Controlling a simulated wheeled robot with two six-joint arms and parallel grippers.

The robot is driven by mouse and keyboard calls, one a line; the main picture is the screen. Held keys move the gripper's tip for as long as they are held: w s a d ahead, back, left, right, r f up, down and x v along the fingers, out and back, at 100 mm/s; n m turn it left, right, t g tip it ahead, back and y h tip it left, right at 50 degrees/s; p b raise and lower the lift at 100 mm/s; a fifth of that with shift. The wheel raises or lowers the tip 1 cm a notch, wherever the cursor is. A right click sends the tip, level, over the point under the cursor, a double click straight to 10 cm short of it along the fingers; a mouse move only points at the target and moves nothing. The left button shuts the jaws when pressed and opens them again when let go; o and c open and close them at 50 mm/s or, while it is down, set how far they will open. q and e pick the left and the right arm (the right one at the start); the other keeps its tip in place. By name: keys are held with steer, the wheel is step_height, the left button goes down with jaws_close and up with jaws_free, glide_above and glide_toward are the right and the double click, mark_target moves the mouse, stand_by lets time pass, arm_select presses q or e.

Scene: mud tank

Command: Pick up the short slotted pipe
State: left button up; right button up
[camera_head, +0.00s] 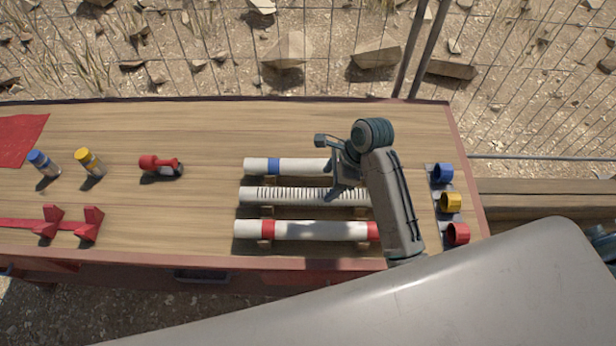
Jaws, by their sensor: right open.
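The slotted pipe (300,195) is white with a row of dark slits along its top. It lies level as the middle one of three pipes on the wooden workbench (200,118). My right gripper (334,166) is open and empty, above the right part of the blue-banded pipe (290,166) and the slotted pipe. It hides part of both, and I cannot tell its height or whether it touches either. The right end of the slotted pipe is partly behind my right arm. My left gripper is not in view.
A red-banded pipe (300,230) lies in front of the slotted one. Blue (443,173), yellow (451,202) and red (458,233) caps stand at the right. The bench's back strip is clear.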

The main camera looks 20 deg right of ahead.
mark_target(317, 193)
steer(key=shift+w+a+f, duration=0.3)
steer(key=shift+w+f, duration=0.05)
steer(key=shift+f, duration=0.2)
steer(key=f, duration=0.1)
steer(key=a+f, duration=0.1)
steer(key=f+p, duration=0.1)
steer(key=shift+s+a+f, duration=0.15)
steer(key=shift+s+a, duration=0.1)
steer(key=shift+w+f+p, duration=0.2)
steer(key=shift+f+p, duration=0.1)
steer(key=x, duration=0.1)
steer(key=p+x, duration=0.2)
steer(key=x, duration=0.1)
steer(key=shift+w+d, duration=0.1)
steer(key=shift+w, duration=0.2)
steer(key=shift+f, duration=0.45)
steer(key=shift+c, duration=0.2)
steer(key=c, duration=1.1)
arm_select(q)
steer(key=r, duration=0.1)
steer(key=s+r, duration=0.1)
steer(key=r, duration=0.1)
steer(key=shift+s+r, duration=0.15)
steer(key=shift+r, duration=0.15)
arm_select(e)
steer(key=shift+c, duration=0.7)
